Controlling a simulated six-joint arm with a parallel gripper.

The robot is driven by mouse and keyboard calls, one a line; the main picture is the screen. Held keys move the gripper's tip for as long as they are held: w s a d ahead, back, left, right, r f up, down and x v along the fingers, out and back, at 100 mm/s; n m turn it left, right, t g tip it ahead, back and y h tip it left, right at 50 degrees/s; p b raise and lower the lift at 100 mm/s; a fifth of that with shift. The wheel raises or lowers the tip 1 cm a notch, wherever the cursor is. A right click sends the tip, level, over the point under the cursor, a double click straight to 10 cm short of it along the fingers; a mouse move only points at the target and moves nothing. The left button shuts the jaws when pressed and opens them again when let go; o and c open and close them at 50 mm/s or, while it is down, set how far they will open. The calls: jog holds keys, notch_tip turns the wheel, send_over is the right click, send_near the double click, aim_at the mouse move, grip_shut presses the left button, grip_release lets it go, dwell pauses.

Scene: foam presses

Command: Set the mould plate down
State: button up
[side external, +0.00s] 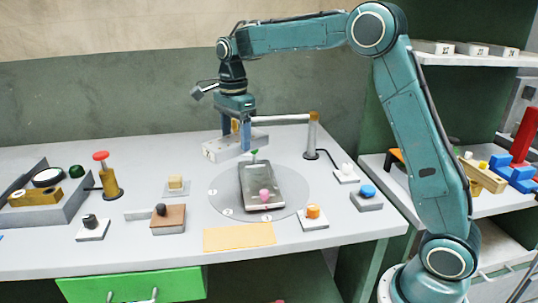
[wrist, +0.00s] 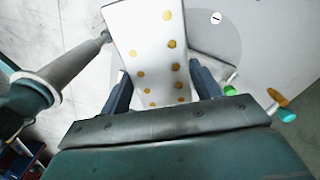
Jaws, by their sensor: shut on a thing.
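The mould plate is a pale slab (side external: 222,151) with several yellow dots on its face. My gripper (side external: 236,138) is shut on it and holds it above the table, beyond the grey press bed. In the wrist view the plate (wrist: 152,42) lies between my two blue fingers (wrist: 160,92) and reaches up past the frame's top edge. In the side view the plate looks slightly tilted, and its underside is hidden.
A dark grey bed (side external: 262,190) with a green and a pink knob stands on a round grey disc (side external: 222,202). A lamp-like post (side external: 313,135) stands behind right. A yellow mat (side external: 240,236) lies at the front. Several small blocks with knobs surround the disc.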

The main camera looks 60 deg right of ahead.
jog(key=s+a+f+m, duration=0.1)
jog(key=s+a+m, duration=0.3)
jog(key=a+m, duration=0.2)
jog(key=shift+s+a, duration=0.25)
jog(key=shift+s, duration=0.15)
jog(key=shift+f, duration=0.2)
send_near(239, 236)
notch_tip(239, 236, down, 5)
jog(key=shift+f, duration=0.2)
dwell(0.8)
jog(key=shift+f, duration=0.1)
jog(key=o, duration=1.4)
jog(key=shift+d, duration=0.1)
